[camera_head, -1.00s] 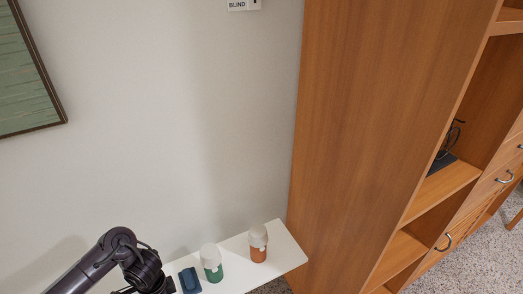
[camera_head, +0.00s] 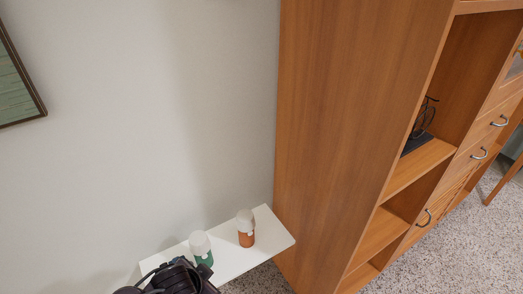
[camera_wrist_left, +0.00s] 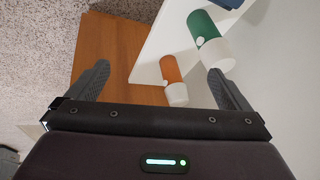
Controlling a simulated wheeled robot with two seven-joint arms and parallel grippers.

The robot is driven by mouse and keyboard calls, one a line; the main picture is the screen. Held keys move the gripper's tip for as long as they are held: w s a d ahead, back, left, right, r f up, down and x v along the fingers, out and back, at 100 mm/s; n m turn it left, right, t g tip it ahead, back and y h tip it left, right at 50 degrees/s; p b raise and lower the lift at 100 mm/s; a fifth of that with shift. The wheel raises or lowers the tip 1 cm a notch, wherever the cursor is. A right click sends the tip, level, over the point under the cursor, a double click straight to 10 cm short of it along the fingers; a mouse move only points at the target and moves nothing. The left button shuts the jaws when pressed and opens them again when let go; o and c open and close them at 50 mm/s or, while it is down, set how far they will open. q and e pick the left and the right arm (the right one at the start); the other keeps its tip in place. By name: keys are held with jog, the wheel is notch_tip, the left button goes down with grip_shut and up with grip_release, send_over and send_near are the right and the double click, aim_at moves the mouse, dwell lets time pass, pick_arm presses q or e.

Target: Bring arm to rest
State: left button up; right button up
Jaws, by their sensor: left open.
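My left arm (camera_head: 182,278) shows at the bottom of the head view, over the near part of a white shelf (camera_head: 240,262); its fingers are hidden there. In the left wrist view my left gripper (camera_wrist_left: 158,74) has its fingers wide apart with nothing held between them. A green bottle with a white cap (camera_head: 201,247) stands on the shelf beside the arm. An orange bottle with a white cap (camera_head: 246,228) stands to its right. Both also show beyond the fingers in the wrist view, the green one (camera_wrist_left: 203,27) near the right finger and the orange one (camera_wrist_left: 171,70) between the fingers. My right gripper is out of view.
A tall wooden cabinet (camera_head: 345,110) stands right of the shelf, with open compartments and drawers. A dark ornament (camera_head: 421,125) sits in one compartment. A blue thing (camera_wrist_left: 231,3) shows at the wrist view's top edge. Speckled floor (camera_head: 470,235) is open at right.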

pick_arm(q)
jog(key=s+a+r+n+g, duration=0.2)
jog(key=s+a+r+n, duration=0.35)
jog(key=s, duration=0.25)
notch_tip(320, 180, down, 28)
jog(key=s+g+p, duration=0.1)
jog(key=s, duration=0.1)
jog(key=s+a+f+g+y+p, duration=0.1)
jog(key=s+a+f, duration=0.2)
jog(key=s+f, duration=1.4)
jog(key=s, duration=0.2)
jog(key=shift+s+a+f, duration=0.15)
jog(key=shift+s+a, duration=0.05)
jog(key=shift+s, duration=0.15)
